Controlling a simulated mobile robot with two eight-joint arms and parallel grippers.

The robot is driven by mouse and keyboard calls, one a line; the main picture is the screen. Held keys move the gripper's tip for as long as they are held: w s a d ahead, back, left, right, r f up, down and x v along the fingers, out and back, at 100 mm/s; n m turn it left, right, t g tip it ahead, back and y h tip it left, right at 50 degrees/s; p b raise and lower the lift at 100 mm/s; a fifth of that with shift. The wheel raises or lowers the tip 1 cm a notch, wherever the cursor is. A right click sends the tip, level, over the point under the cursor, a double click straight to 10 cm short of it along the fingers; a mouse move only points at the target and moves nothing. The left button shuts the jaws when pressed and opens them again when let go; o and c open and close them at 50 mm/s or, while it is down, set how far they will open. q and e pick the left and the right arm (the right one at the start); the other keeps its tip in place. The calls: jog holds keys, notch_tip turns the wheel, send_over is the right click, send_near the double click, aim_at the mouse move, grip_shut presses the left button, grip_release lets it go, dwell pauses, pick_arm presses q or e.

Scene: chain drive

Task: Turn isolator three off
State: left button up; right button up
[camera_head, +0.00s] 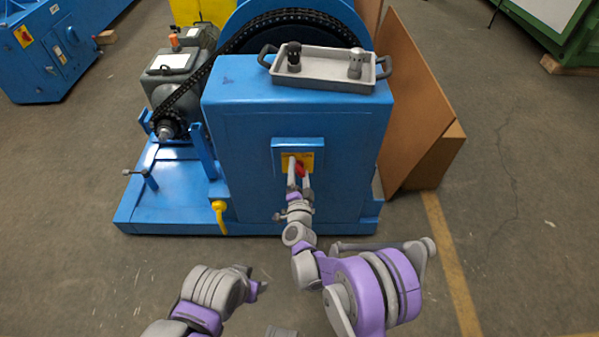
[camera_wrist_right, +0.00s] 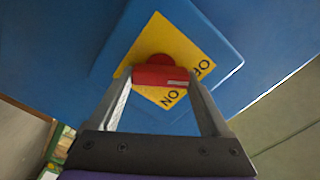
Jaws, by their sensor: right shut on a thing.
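The isolator's red knob (camera_wrist_right: 160,75) sits on a yellow plate (camera_wrist_right: 190,45) with the words ON and OFF, on a blue box. In the right wrist view my right gripper (camera_wrist_right: 160,80) is shut on the red knob, one finger at each end. The knob's bar lies level across that picture; I cannot tell which word it points to. In the head view the yellow plate (camera_head: 288,160) is on the front of the blue housing, partly covered by my fingers. No isolator number is readable. My left gripper (camera_head: 258,284) is low, away from the housing.
A grey tray (camera_head: 325,82) with two small dark and metal parts stands on the blue housing (camera_head: 240,110). A motor and chain (camera_head: 185,98) are at its left, brown boards (camera_head: 410,110) at its right. Another red-and-yellow switch (camera_head: 23,36) is on the far left blue machine.

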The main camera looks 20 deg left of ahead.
jog(key=shift+a+n, duration=0.1)
jog(key=shift+n, duration=1)
jog(key=shift+s, duration=0.1)
jog(key=o, duration=1.2)
jog(key=p+v, duration=0.1)
jog(key=v, duration=0.9)
jog(key=shift+s, duration=0.4)
jog(key=shift+r, duration=0.1)
